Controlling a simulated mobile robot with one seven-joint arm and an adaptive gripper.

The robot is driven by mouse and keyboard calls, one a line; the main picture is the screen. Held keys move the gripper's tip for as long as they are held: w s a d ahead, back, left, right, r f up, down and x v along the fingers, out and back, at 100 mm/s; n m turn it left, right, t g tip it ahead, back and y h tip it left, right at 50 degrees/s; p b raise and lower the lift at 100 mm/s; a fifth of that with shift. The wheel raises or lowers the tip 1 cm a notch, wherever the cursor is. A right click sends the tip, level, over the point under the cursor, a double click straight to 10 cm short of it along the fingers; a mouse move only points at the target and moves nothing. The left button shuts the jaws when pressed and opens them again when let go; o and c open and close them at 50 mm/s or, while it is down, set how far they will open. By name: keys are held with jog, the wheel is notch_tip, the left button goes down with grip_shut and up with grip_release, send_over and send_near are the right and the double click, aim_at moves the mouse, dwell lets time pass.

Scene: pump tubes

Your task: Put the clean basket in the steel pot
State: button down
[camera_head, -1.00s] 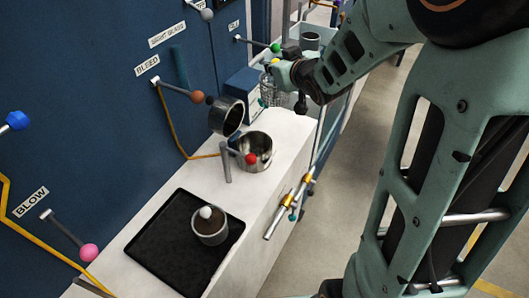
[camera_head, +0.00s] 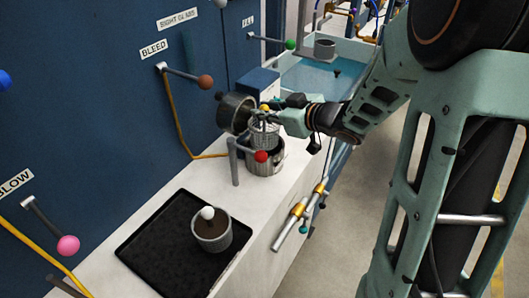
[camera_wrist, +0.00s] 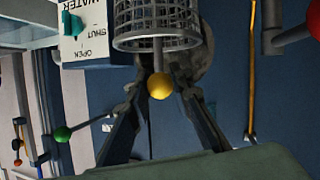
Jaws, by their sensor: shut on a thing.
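The clean wire basket (camera_head: 265,135) hangs from my gripper (camera_head: 270,108), which is shut on its post near the yellow knob (camera_wrist: 160,86). The basket's mesh (camera_wrist: 157,22) fills the top of the wrist view. The steel pot (camera_head: 268,162) stands on the white counter, directly under the basket in the head view. The basket's lower end overlaps the pot's rim; I cannot tell whether it is above the rim or a little inside. The pot is partly hidden behind a red-knobbed lever, and its inside is hidden by the basket.
A dark round lid-like piece (camera_head: 236,113) stands tilted behind the pot. The red-knobbed lever (camera_head: 261,156) is close in front of it. A black tray (camera_head: 150,248) holds a cup with brown contents and a white knob (camera_head: 208,213). A blue basin (camera_head: 308,75) lies beyond.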

aim_at(266, 133)
notch_tip(266, 133, down, 8)
jog(key=shift+f+b, duration=0.1)
jog(key=shift+b, duration=0.5)
jog(key=shift+f, duration=0.2)
jog(key=c, duration=1.7)
grip_release()
jog(key=shift+c, duration=0.2)
jog(key=shift+r, duration=0.1)
jog(key=shift+r, duration=0.15)
jog(key=shift+s+d+r, duration=0.15)
jog(key=shift+d, duration=0.05)
jog(key=p+v, duration=0.1)
jog(key=v, duration=1)
jog(key=shift+s, duration=0.3)
